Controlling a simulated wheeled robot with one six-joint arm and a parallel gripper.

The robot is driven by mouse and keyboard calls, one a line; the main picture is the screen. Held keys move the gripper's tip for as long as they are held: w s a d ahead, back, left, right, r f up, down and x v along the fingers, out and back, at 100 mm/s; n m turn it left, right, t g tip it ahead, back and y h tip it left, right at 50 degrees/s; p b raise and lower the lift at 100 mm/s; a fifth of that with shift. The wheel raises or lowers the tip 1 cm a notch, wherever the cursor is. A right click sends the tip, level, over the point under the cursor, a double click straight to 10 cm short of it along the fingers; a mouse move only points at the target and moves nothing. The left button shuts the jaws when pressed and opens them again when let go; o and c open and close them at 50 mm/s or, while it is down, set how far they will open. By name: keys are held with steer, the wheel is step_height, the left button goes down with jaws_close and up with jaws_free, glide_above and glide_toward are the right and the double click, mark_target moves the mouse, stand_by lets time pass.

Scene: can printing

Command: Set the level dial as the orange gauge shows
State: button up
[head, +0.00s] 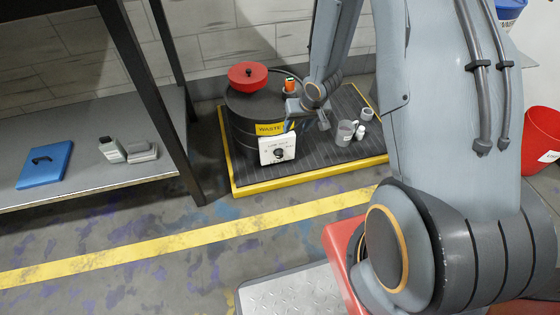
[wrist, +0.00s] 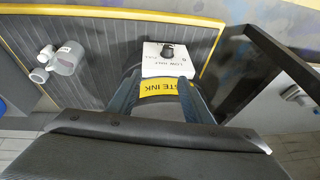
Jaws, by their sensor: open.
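The level dial is a dark knob (head: 279,154) on a white box (head: 290,148) at the front of the black drum (head: 241,128). The wrist view shows the knob (wrist: 168,51) and the white box (wrist: 165,68) upside down, just beyond my fingertips. An orange gauge (head: 291,86) stands on the drum's top at the right; its reading is too small to tell. My gripper (head: 307,117) is over the drum's right front, above the box. In the wrist view my gripper (wrist: 161,82) is open and empty, its fingers apart from the knob.
The drum has a yellow waste-ink label (head: 270,128) and a red lid (head: 248,75) on top. It stands on a dark, yellow-edged platform (head: 232,180). Grey cups (head: 345,133) stand at right.

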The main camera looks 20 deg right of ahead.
steer(key=y+b, duration=0.2)
steer(key=b, duration=0.3)
glide_toward(281, 154)
steer(key=f, duration=0.1)
steer(key=b+x, duration=0.1)
steer(key=x, duration=0.3)
steer(key=b+x, duration=0.2)
steer(key=x, duration=0.2)
steer(key=shift+w+a+f, duration=0.15)
steer(key=shift+w+a, duration=0.05)
steer(key=shift+w, duration=0.15)
steer(key=c, duration=1.1)
steer(key=shift+o, duration=0.2)
